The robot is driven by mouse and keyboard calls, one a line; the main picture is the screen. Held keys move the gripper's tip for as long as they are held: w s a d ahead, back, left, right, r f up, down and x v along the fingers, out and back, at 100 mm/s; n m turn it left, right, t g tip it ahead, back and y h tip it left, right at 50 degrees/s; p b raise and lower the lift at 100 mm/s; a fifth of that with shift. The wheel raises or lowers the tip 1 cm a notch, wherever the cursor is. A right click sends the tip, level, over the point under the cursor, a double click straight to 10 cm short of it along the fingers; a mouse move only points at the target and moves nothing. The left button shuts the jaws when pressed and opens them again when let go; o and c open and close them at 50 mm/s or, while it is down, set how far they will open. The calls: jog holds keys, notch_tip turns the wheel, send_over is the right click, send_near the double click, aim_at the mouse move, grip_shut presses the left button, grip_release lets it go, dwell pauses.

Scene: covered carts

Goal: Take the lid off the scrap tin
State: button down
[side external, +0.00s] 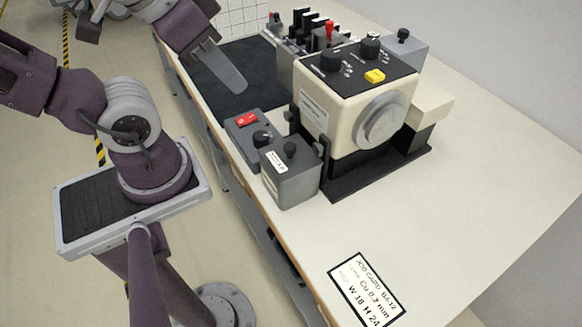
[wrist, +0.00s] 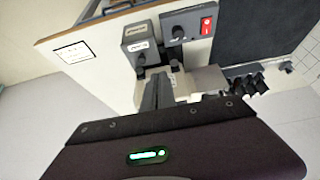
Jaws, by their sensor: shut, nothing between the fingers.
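Two grey boxes with a black knob on top are in the side view, and I cannot tell for certain which is the scrap tin. One grey box (side external: 291,180), with a small white label, stands at the bench's front edge. It also shows in the wrist view (wrist: 138,32). The other grey box (side external: 409,52) stands behind the cream machine, partly hidden by it. Both tops look closed. My gripper (side external: 235,82) is shut and empty, above the black mat at the far end, apart from both boxes. Its dark fingers also show in the wrist view (wrist: 157,92).
The cream machine (side external: 345,110) with a round disc and knobs stands mid-bench. A control box with a red switch (side external: 246,120) sits beside the front grey box. The black mat (side external: 240,95) is clear. A job card (side external: 366,290) lies on the bare near bench.

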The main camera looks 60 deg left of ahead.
dwell(0.4)
jog(key=c, duration=1.2)
grip_release()
jog(key=n+g, duration=0.6)
jog(key=n, duration=0.9)
send_over(290, 147)
notch_tip(290, 147, down, 5)
jog(key=shift+s+f, duration=0.1)
jog(key=shift+f, duration=0.05)
notch_tip(290, 147, down, 7)
jog(key=shift+f, duration=0.1)
